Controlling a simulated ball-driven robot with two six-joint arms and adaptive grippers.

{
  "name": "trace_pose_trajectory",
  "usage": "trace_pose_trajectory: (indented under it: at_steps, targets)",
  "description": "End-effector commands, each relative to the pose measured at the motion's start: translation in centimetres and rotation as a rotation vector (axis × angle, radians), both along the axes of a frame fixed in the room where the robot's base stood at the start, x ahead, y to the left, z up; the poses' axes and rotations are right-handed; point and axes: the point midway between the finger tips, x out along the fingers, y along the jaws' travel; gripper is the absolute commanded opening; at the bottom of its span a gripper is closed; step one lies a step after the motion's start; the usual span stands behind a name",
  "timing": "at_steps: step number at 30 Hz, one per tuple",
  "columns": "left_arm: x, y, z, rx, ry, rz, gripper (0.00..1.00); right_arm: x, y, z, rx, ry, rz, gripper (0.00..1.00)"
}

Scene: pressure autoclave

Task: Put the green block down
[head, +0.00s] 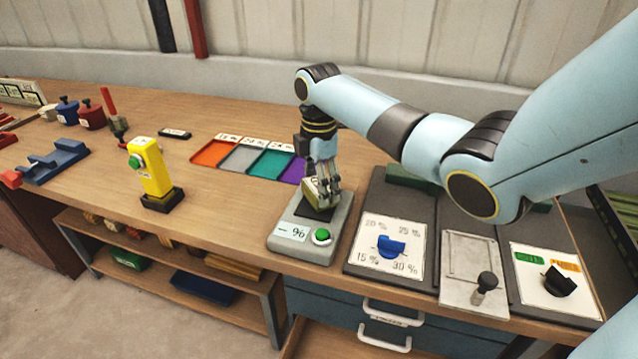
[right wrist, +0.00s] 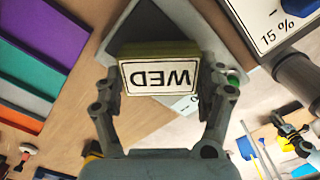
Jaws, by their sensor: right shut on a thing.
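The olive-green block (head: 315,194) has a white label, which reads WED in the right wrist view (right wrist: 159,76). My right gripper (head: 325,186) is shut on it, one finger on each side. The block is directly over the dark plate of a grey measuring device (head: 337,236). I cannot tell whether its underside touches the plate. The device has a display reading "– %" (head: 291,232) and a green button (head: 321,236). My left gripper is not in view.
Orange (head: 212,153), grey (head: 243,159), teal (head: 272,163) and purple (head: 294,171) trays lie behind the device. A yellow post (head: 150,170) with a green button stands left. A blue-knob dial panel (head: 368,260) is close on the right. Bare wood lies left of the device.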

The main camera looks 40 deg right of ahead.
Motion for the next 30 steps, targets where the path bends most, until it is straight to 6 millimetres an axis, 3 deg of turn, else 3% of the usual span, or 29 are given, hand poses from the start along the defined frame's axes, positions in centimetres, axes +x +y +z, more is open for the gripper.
trace_pose_trajectory:
  at_steps: [12,13,18,26,30]
  targets:
    - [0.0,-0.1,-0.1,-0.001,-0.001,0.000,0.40,0.0,0.0,-0.8,0.000,-0.001,-0.001,0.41]
    - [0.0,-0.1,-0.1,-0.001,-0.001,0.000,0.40,0.0,0.0,-0.8,-0.001,-0.001,-0.001,0.76]
    - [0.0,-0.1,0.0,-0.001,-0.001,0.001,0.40,0.0,0.0,-0.7,-0.001,-0.001,-0.001,0.97]
    - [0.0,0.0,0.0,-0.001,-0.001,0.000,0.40,0.0,0.0,-0.7,-0.002,-0.002,-0.001,0.97]
    - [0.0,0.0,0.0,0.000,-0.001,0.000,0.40,0.1,-0.1,0.4,-0.002,-0.004,0.000,0.97]
